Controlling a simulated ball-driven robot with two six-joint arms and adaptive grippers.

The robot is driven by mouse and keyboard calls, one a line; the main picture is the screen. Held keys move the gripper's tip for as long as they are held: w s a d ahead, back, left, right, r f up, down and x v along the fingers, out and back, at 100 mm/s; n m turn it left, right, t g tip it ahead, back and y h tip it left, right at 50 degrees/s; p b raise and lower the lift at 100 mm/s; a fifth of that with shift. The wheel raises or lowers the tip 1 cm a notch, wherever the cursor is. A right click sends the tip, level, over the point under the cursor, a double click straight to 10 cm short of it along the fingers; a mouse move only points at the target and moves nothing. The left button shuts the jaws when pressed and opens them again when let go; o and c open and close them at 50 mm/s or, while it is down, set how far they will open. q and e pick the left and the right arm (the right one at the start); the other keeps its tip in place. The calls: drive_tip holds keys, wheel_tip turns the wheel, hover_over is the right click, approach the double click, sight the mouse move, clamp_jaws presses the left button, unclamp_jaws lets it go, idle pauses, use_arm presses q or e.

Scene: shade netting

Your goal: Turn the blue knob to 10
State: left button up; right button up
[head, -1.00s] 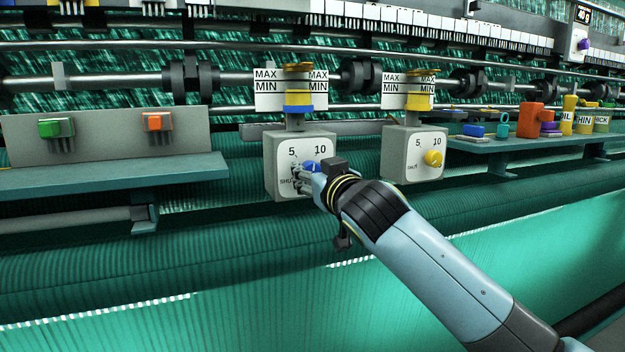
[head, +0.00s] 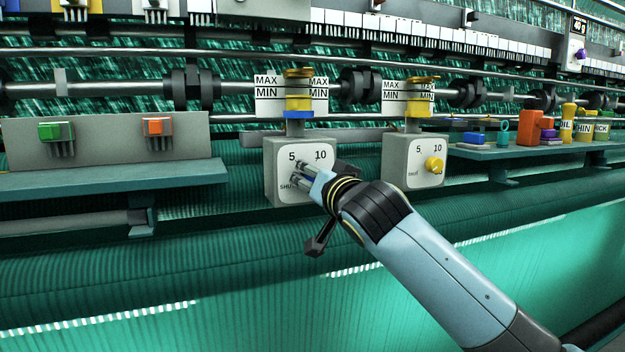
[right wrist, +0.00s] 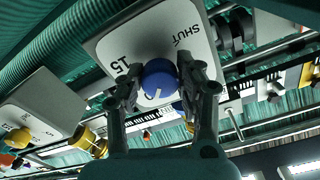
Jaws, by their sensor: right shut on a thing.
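The blue knob (right wrist: 158,78) sits on the front of a grey box (head: 269,176), on a white dial marked SHUT, 5 and 10. My right gripper (head: 303,175) is at this dial, its fingers on either side of the knob. In the right wrist view the right gripper (right wrist: 160,84) is shut on the knob. A white pointer line shows on the knob's lower part there; the 5 and 10 are hidden in that view, so its exact reading cannot be told. SHUT and 15 show around the knob. My left gripper is not in view.
A similar box with a yellow knob (head: 434,165) stands to the right. Green (head: 50,131) and orange (head: 153,126) switches are left. A shelf with bottles is far right.

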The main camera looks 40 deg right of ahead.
drive_tip(key=shift+f, duration=0.2)
drive_tip(key=o, duration=1.1)
drive_tip(key=shift+r, duration=0.1)
drive_tip(key=shift+o, duration=0.2)
drive_tip(key=shift+s, duration=0.1)
drive_tip(key=v, duration=1.2)
